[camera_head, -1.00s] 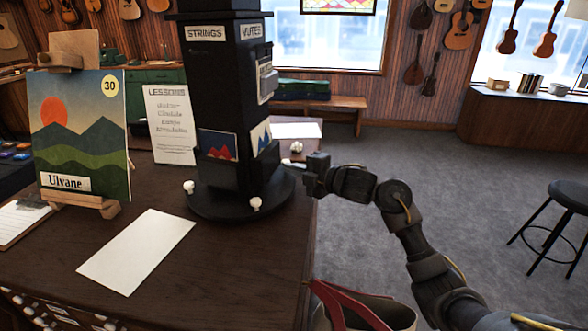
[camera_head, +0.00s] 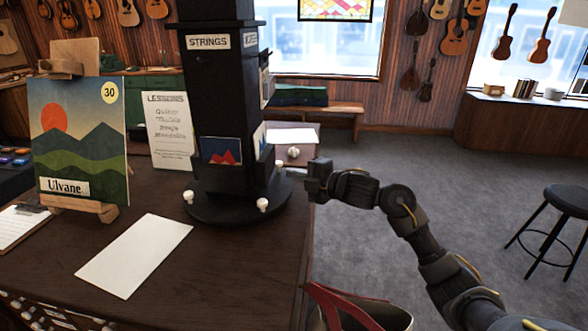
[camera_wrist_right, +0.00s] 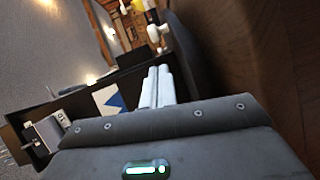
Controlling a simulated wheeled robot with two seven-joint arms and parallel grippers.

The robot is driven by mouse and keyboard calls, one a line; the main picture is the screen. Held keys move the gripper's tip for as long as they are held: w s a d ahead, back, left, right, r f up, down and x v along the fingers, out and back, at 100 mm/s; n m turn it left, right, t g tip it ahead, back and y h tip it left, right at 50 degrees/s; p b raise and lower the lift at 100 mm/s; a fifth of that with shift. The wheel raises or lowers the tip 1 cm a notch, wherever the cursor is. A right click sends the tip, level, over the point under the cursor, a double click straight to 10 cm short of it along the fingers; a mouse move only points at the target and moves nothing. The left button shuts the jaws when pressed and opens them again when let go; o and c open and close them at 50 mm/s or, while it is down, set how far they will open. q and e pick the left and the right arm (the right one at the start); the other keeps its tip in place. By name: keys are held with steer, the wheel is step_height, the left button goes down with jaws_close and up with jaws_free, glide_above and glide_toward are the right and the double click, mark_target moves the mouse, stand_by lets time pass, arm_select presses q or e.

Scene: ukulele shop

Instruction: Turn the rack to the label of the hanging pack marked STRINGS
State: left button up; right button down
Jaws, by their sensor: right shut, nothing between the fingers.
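The black rack (camera_head: 222,110) stands on a round base on the dark wooden counter. Its STRINGS label (camera_head: 208,42) is on the wide face towards me, above a bare panel and a red-and-blue card. A second label (camera_head: 251,41), on the right face, is steeply foreshortened. A grey pack (camera_head: 266,86) hangs on that right face; its print is unreadable. My right gripper (camera_head: 283,171) is shut and empty at the rack's lower right side; I cannot tell whether it touches. Its closed fingers also show in the right wrist view (camera_wrist_right: 157,87). My left gripper is out of view.
White knobs (camera_head: 262,204) stick out from the rack's base. A LESSONS sign (camera_head: 168,130) and an Ulvane picture (camera_head: 80,140) on an easel stand left of it. A white sheet (camera_head: 135,255) lies in front. A black stool (camera_head: 565,205) stands at right on open floor.

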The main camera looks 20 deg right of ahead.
steer(key=w+d+b+v, duration=0.1)
steer(key=b+v, duration=0.1)
steer(key=v, duration=0.7)
steer(key=shift+d, duration=0.4)
steer(key=shift+w, duration=0.1)
